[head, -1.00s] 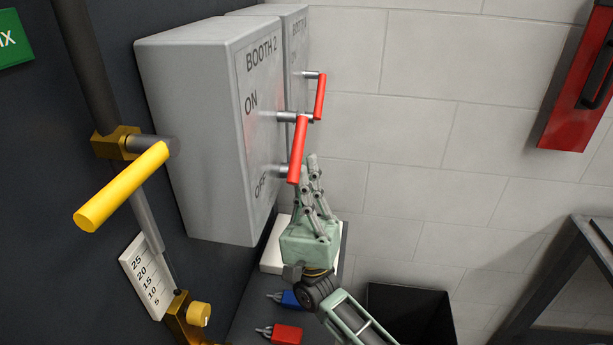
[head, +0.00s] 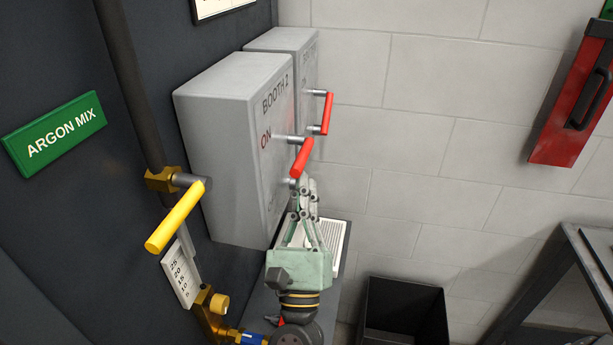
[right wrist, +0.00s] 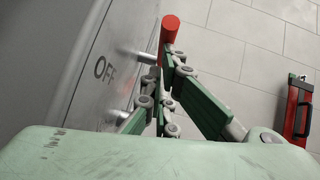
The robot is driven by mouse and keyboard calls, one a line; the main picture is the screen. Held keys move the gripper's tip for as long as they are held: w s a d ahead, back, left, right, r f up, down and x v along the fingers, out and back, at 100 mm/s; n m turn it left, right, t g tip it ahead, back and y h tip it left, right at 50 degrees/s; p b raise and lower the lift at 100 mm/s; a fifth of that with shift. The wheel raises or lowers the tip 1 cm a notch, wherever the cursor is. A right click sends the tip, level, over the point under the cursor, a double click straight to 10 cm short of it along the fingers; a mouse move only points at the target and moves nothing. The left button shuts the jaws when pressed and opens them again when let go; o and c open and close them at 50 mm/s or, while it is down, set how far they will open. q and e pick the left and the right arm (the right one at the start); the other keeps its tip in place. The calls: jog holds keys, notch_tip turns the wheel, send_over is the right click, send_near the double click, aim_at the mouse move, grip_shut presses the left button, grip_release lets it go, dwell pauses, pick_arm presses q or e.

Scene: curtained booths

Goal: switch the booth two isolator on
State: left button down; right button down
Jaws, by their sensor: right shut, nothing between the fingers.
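The booth two isolator is a grey box (head: 232,150) marked BOOTH 2, with ON above and the lower label mostly hidden. Its short red handle (head: 302,158) slants down at the box's right face, beside two metal pegs. My right gripper (head: 306,184) is shut and empty, fingers pointing up, at the handle's lower end. In the right wrist view the shut fingertips (right wrist: 168,58) are just below the round red handle end (right wrist: 170,28), close or touching; I cannot tell which. OFF reads clearly on the panel (right wrist: 92,100) there. My left gripper is out of view.
A second grey box (head: 283,40) with a red handle (head: 327,113) stands behind. A yellow lever (head: 175,216) and a gauge plate (head: 181,274) are at left. A black bin (head: 403,312) is at lower right. The wall at right has a red case (head: 572,105).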

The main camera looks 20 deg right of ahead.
aim_at(300, 166)
jog(key=shift+s+a+r, duration=0.15)
jog(key=shift+s+r, duration=0.05)
jog(key=shift+r, duration=0.6)
jog(key=shift+s+a+r, duration=0.2)
jog(key=shift+s+r, duration=0.05)
jog(key=shift+r, duration=0.6)
jog(key=shift+s+a+r, duration=0.15)
jog(key=shift+s+r, duration=0.05)
jog(key=shift+r, duration=0.6)
jog(key=shift+d+r, duration=0.1)
jog(key=shift+r, duration=0.35)
